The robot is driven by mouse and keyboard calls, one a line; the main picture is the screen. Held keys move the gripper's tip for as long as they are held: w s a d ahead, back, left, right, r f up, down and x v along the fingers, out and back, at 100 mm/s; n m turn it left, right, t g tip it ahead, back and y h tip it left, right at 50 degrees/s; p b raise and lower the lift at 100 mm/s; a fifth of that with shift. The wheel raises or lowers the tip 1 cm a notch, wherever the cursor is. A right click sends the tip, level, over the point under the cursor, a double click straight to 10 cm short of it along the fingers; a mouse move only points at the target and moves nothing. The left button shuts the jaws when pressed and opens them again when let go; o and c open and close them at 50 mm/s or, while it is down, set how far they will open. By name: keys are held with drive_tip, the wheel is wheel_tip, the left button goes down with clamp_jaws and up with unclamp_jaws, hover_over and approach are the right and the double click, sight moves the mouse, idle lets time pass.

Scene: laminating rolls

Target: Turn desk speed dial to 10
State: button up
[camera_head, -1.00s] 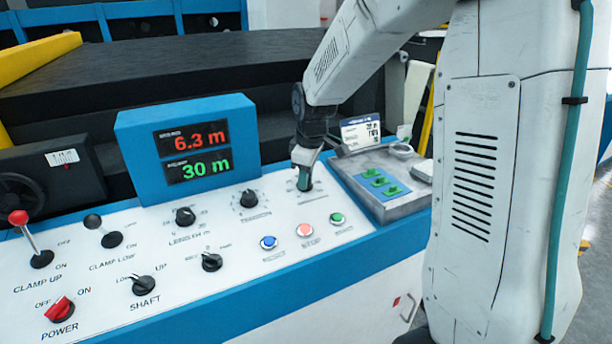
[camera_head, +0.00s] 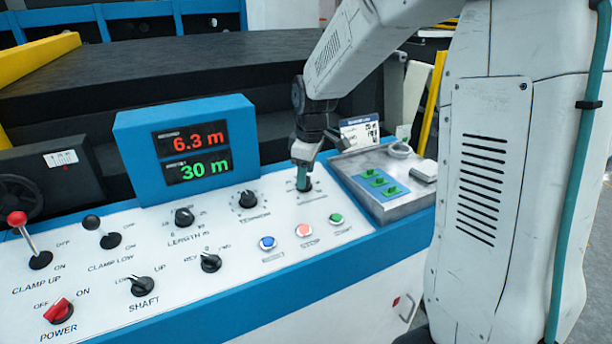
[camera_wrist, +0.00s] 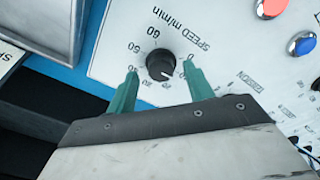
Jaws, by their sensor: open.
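The speed dial (camera_wrist: 160,65) is a round black knob on the white panel, seen in the wrist view with "SPEED m/min" printed beside it. Numbers such as 60, 50 and 40 run around its left side. A small pale mark shows on the knob's lower right edge; the number it points at is not clear. My gripper (camera_wrist: 160,70) is open, with one green finger on each side of the dial and visible gaps. The right finger covers part of the scale. In the head view my gripper (camera_head: 303,182) is over the dial, mostly hiding it.
The tension dial (camera_head: 247,199) is left of my gripper. Blue (camera_head: 267,243), red (camera_head: 304,231) and green (camera_head: 336,218) buttons sit in front. The display (camera_head: 187,150) reads 6.3 m and 30 m.

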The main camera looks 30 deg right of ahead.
sight(308, 183)
drive_tip(key=r, duration=0.4)
drive_tip(key=s+r, duration=0.1)
drive_tip(key=r, duration=0.1)
drive_tip(key=shift+r, duration=0.1)
idle(0.3)
drive_tip(key=s+a+r+m, duration=0.1)
drive_tip(key=s+a+m, duration=0.1)
drive_tip(key=s, duration=0.8)
drive_tip(key=s+a+m, duration=0.2)
drive_tip(key=s+m, duration=0.1)
drive_tip(key=s, duration=0.7)
drive_tip(key=s+a+r+m, duration=0.1)
drive_tip(key=s+a+m, duration=0.1)
drive_tip(key=s, duration=0.8)
drive_tip(key=shift+a+r+m+g, duration=0.3)
drive_tip(key=shift+a+m, duration=0.1)
drive_tip(key=shift+m, duration=0.4)
drive_tip(key=shift+s, duration=0.1)
